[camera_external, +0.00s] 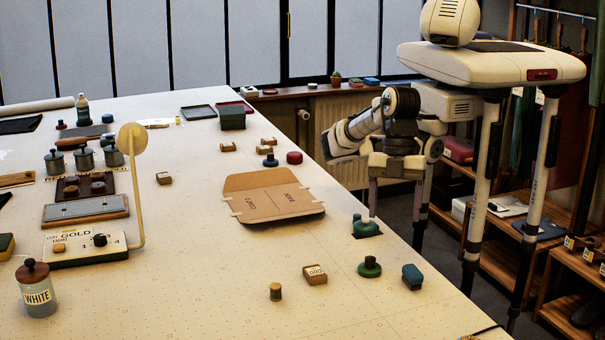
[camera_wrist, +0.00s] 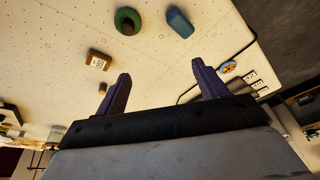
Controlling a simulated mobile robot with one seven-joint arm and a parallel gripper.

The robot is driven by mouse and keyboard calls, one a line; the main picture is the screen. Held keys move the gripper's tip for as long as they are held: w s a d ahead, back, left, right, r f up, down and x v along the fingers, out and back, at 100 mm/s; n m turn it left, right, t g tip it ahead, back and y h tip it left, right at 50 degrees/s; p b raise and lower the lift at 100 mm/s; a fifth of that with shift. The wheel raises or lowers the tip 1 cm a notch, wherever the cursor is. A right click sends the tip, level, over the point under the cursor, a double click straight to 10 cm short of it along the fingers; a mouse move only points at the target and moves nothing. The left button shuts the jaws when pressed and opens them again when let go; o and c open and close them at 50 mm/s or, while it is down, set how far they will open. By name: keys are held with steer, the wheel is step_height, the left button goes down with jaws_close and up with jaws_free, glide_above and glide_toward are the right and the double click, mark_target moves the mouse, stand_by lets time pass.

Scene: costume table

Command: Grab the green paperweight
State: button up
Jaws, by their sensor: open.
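A round green piece with a knob on top, which looks like the green paperweight (camera_external: 370,267), stands near the table's right edge. It shows at the top of the wrist view (camera_wrist: 127,20), ahead of my fingers and left of centre. My gripper (camera_external: 396,208) is open and empty by the table's right edge, farther back than the green piece. Its two purple fingers are spread apart in the wrist view (camera_wrist: 161,70), with nothing between them.
A blue-green block (camera_external: 412,277) stands right of the green piece, also in the wrist view (camera_wrist: 179,22). A wooden block labelled 000 (camera_external: 315,274) and a small spool (camera_external: 276,291) stand to its left. A brown folder (camera_external: 275,205) lies behind.

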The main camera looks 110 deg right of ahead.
steer(key=h, duration=0.2)
glide_toward(371, 258)
steer(key=shift+m+g, duration=0.3)
steer(key=shift+m, duration=0.1)
steer(key=f, duration=0.4)
steer(key=shift+w+f, duration=0.1)
steer(key=shift+w, duration=0.3)
steer(key=shift+w+a+f+p, duration=0.15)
steer(key=shift+f+p, duration=0.15)
steer(key=shift+f, duration=0.65)
steer(key=shift+w+a+f+p, duration=0.15)
steer(key=shift+f+p, duration=0.1)
steer(key=shift+f, duration=0.75)
steer(key=shift+w+a+f+p, duration=0.15)
steer(key=shift+f+p, duration=0.15)
steer(key=shift+f, duration=0.65)
steer(key=c, duration=1.2)
steer(key=shift+r, duration=0.1)
steer(key=shift+c, duration=0.2)
